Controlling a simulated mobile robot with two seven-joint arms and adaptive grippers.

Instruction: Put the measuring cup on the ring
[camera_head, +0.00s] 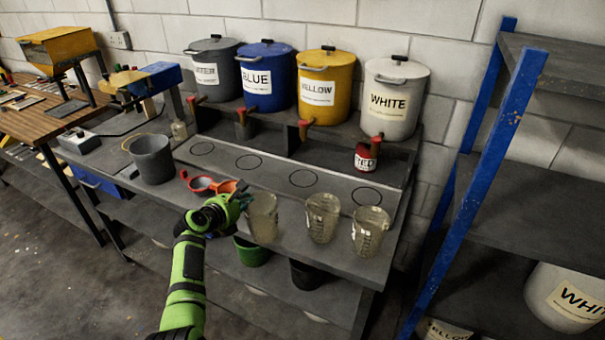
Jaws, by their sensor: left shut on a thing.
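My left gripper (243,197) is shut on the rim side of a clear measuring cup (263,220), the leftmost in a row. The cup is upright at the bench's front; I cannot tell whether its base touches the bench. Two more measuring cups stand to its right, one in the middle (322,218) and one at the right (370,232). Several dark rings are marked on the grey strip behind: far left (202,148), second (249,161), third (303,179) and far right (367,196). All are empty. My right gripper is not in view.
Red goggles (203,184) and a grey bucket (152,158) are left of the gripper. Grey (212,72), blue (265,77), yellow (324,87) and white (394,99) paint pots with taps stand above the strip. A red-and-white can (365,158) stands behind. A blue-framed shelf (480,165) is at right.

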